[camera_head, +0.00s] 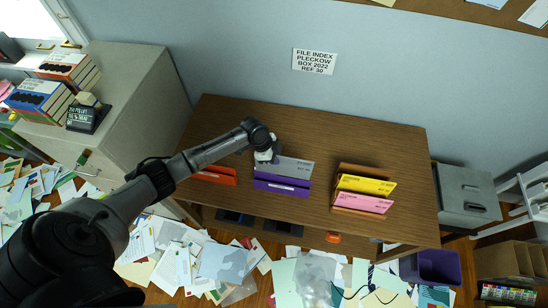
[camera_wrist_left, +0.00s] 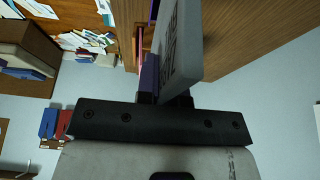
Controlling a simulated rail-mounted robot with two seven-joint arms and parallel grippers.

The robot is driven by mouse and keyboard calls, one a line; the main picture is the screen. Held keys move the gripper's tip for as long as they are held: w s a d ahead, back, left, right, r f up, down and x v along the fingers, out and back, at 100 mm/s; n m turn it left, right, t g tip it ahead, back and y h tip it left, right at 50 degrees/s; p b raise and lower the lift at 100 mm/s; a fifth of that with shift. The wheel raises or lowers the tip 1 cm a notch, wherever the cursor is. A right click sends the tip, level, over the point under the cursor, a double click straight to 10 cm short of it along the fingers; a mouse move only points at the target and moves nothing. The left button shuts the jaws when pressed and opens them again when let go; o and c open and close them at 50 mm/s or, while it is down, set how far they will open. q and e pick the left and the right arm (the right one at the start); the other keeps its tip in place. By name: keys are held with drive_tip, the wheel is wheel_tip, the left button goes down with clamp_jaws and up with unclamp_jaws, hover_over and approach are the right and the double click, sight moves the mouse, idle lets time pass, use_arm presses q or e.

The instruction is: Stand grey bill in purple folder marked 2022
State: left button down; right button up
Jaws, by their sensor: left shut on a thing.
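The grey bill (camera_head: 296,169) is a flat sheet with printed text, held upright on the desk's middle. My left gripper (camera_head: 273,158) is shut on its left end. The purple folder (camera_head: 282,187) stands just in front of and below the bill in the head view; its small label cannot be read. In the left wrist view the grey bill (camera_wrist_left: 182,45) rises from between the fingers, with a purple edge (camera_wrist_left: 149,75) close beside it. Whether the bill's lower edge is inside the folder is hidden. My right gripper is not in view.
An orange folder (camera_head: 214,177) stands left, partly behind my left arm. Yellow (camera_head: 366,185) and pink (camera_head: 362,202) folders stand in a wooden rack at right. The brown desk (camera_head: 330,130) is clear behind them. A wall sign (camera_head: 314,62) mentions box 2022. Papers litter the floor.

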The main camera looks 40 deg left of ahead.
sight(274, 173)
use_arm(q)
drive_tip(key=shift+a, duration=0.1)
drive_tip(key=shift+f+b, duration=2.3)
drive_tip(key=shift+f, duration=1.15)
drive_tip(key=shift+f+b, duration=0.55)
drive_tip(key=shift+f, duration=0.25)
drive_tip(key=c, duration=1.2)
unclamp_jaws()
drive_tip(key=shift+o, duration=0.2)
drive_tip(key=shift+r, duration=0.1)
